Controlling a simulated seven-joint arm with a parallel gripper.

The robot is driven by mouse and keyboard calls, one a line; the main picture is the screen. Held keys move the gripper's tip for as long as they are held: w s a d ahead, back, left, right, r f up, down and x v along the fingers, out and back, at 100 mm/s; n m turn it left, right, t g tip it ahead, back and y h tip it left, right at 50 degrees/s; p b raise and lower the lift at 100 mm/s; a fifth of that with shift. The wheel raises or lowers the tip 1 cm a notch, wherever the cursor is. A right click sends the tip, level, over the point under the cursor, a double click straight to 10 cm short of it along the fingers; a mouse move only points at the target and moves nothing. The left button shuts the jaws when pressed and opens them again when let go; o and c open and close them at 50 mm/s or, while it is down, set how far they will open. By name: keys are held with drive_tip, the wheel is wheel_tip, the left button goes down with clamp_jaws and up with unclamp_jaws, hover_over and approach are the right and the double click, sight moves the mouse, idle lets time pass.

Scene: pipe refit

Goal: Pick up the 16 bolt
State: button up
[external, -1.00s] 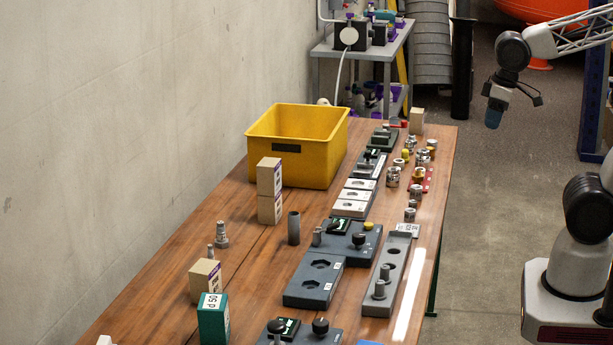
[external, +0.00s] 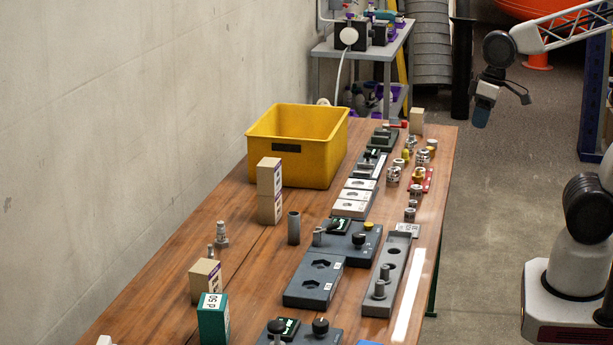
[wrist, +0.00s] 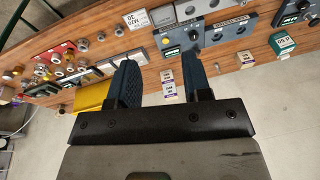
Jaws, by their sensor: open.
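My gripper (external: 482,116) hangs in the air to the right of the workbench, well away from everything on it. In the wrist view its two blue fingers (wrist: 162,80) are apart with nothing between them. A label reading M20 30 (wrist: 135,18) shows in the wrist view.
A yellow bin (external: 297,165) stands at the back left of the bench. Bare wood shows on the left side.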

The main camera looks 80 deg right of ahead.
drive_tip(key=w+a+m+y, duration=0.3)
drive_tip(key=w+a, duration=0.2)
drive_tip(key=w, duration=0.4)
drive_tip(key=w+a+m+y, duration=0.2)
drive_tip(key=w+a, duration=0.3)
drive_tip(key=w, duration=0.3)
drive_tip(key=m+t+y, duration=0.4)
drive_tip(key=m+t, duration=0.1)
drive_tip(key=m, duration=0.9)
hover_over(211, 256)
drive_tip(key=s+d, duration=0.5)
drive_tip(key=s, duration=0.9)
wheel_tip(211, 256, down, 15)
drive_tip(key=w+f+m+t, duration=0.1)
drive_tip(key=w+f+m, duration=0.1)
drive_tip(key=w+f, duration=0.1)
drive_tip(key=w+f+m+t+h, duration=0.1)
drive_tip(key=w+f+m, duration=0.2)
drive_tip(key=f, duration=0.3)
drive_tip(key=w+a+f+m+t, duration=0.1)
drive_tip(key=w+f+m, duration=0.2)
drive_tip(key=w+f, duration=0.1)
drive_tip(key=shift+f+h, duration=0.4)
drive_tip(key=shift+f, duration=0.3)
drive_tip(key=shift+w, duration=0.1)
drive_tip(key=shift+x, duration=1.25)
drive_tip(key=shift+a, duration=0.1)
